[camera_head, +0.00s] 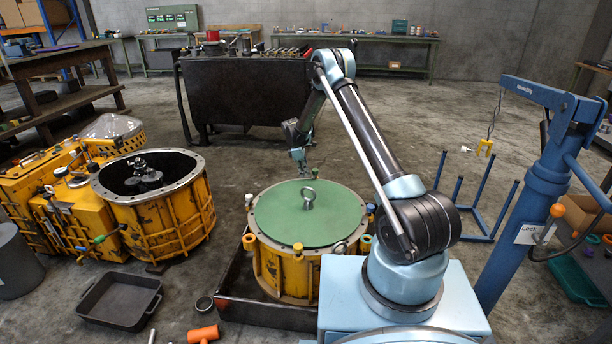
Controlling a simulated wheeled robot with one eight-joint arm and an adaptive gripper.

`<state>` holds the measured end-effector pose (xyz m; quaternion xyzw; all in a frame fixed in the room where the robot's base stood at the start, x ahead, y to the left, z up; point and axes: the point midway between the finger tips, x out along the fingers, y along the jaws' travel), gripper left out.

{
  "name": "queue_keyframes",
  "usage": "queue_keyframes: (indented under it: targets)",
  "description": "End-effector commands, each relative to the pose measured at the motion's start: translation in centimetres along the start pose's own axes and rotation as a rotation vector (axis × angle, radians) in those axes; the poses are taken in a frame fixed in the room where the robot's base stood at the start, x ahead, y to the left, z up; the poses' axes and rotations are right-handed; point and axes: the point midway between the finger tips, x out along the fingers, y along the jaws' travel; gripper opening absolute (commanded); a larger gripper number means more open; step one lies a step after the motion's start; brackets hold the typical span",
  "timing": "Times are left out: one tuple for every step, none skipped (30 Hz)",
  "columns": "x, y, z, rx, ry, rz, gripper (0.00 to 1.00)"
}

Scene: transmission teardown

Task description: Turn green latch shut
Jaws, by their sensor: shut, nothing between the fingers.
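My gripper (303,172) points down over the far edge of the yellow drum (275,270), beyond the lifting ring; it is shut and looks empty. Whether it touches the rim is too small to tell. The drum has a flat green lid (275,218) with a grey lifting ring (308,198) upright on it. A small green-tipped handle (99,239) shows on the yellow gearbox casing (75,220) at left.
An open yellow housing (180,215) stands left of the drum. A black tray (120,300) and an orange mallet (203,334) lie on the floor. A blue hoist (530,190) and a blue frame (465,235) stand at right. A dark workbench (245,95) is behind.

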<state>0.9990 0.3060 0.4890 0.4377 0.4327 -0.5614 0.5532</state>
Motion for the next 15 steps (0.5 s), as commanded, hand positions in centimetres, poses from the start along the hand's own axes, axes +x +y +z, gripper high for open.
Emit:
queue_keyframes:
  targets:
    - [-0.1, 0.1, -0.8, -0.001, 0.0, 0.0, 0.0]
    - [-0.2, 0.2, -1.1, 0.0, 0.0, 0.0, 0.0]
    - [-0.3, 0.3, -1.7, 0.001, 0.0, -0.001, 0.0]
    - [-0.4, 0.4, -2.2, 0.001, 0.0, -0.001, 0.0]
    - [-0.5, 0.4, -2.6, 0.001, 0.0, -0.001, 0.0]
    - [-1.5, 0.4, -2.5, 0.001, -0.001, -0.001, 0.0]
    - [-2.0, 0.4, -2.6, 0.0, 0.0, -0.001, 0.0]
    - [-2.6, 0.4, -2.6, 0.0, 0.0, -0.001, 0.0]
    - [-3.3, 0.4, -2.6, -0.001, 0.0, -0.001, 0.0]
    - [-3.8, 0.5, -2.6, -0.001, 0.0, -0.001, 0.0]
    - [-4.3, 0.5, -2.6, 0.0, 0.0, -0.001, 0.0]
    - [-5.1, 0.5, -2.5, 0.001, 0.0, -0.001, 0.0]
    - [-5.6, 0.6, -2.4, 0.001, 0.0, -0.001, 0.0]
    - [-6.2, 0.6, -2.4, 0.002, 0.0, -0.001, 0.0]
    - [-6.8, 0.7, -2.3, 0.003, 0.0, -0.001, 0.0]
